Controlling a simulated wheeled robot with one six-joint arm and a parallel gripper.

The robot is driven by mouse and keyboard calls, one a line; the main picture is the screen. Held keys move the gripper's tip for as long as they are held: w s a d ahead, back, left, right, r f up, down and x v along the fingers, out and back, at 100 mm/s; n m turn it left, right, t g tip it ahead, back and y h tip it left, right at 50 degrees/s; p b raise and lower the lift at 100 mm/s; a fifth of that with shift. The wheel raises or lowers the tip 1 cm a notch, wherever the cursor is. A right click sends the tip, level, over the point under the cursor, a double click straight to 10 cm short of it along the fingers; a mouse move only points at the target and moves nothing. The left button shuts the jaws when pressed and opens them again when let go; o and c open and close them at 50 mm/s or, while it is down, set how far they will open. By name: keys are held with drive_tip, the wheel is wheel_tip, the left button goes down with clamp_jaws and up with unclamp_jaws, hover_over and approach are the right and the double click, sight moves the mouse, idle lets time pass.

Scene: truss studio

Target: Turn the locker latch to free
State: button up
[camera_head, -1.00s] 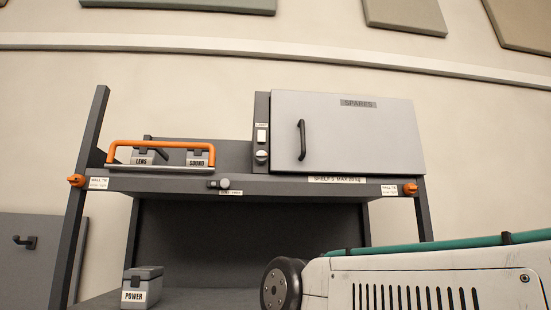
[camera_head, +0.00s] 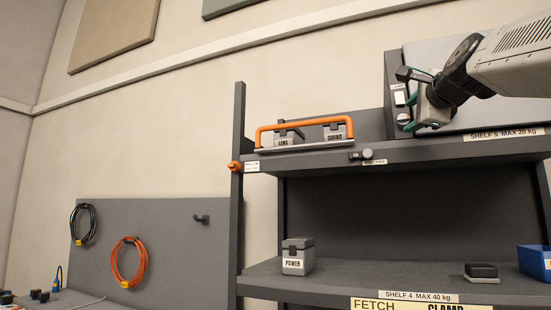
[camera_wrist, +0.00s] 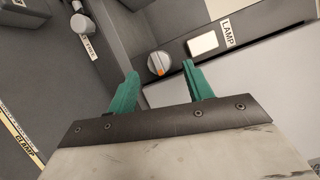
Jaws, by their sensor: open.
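The grey locker (camera_head: 478,112) stands on the upper shelf at the right, partly hidden behind my arm. On its narrow side panel is a round pale dial (camera_head: 404,118), below a white switch (camera_head: 399,98). In the wrist view the dial (camera_wrist: 157,63) shows an orange mark, beside the white switch (camera_wrist: 203,43) and a LAMP label. No label for the dial is readable. My gripper (camera_head: 411,100) is open in front of the panel. In the wrist view its green fingers (camera_wrist: 159,72) lie either side of the dial; contact cannot be told.
An orange-handled tray (camera_head: 305,148) with LENS and SOUND boxes stands left. Below are a POWER box (camera_head: 297,257) and blue bin (camera_head: 535,262).

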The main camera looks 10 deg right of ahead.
sight(403, 120)
drive_tip(key=shift+x, duration=1.15)
drive_tip(key=shift+c, duration=0.3)
drive_tip(key=c, duration=0.9)
drive_tip(key=n, duration=0.2)
drive_tip(key=n+g, duration=0.1)
drive_tip(key=n, duration=0.1)
drive_tip(key=shift+r+g, duration=0.2)
drive_tip(key=shift+g, duration=0.1)
drive_tip(key=o, duration=1)
drive_tip(key=shift+c, duration=0.2)
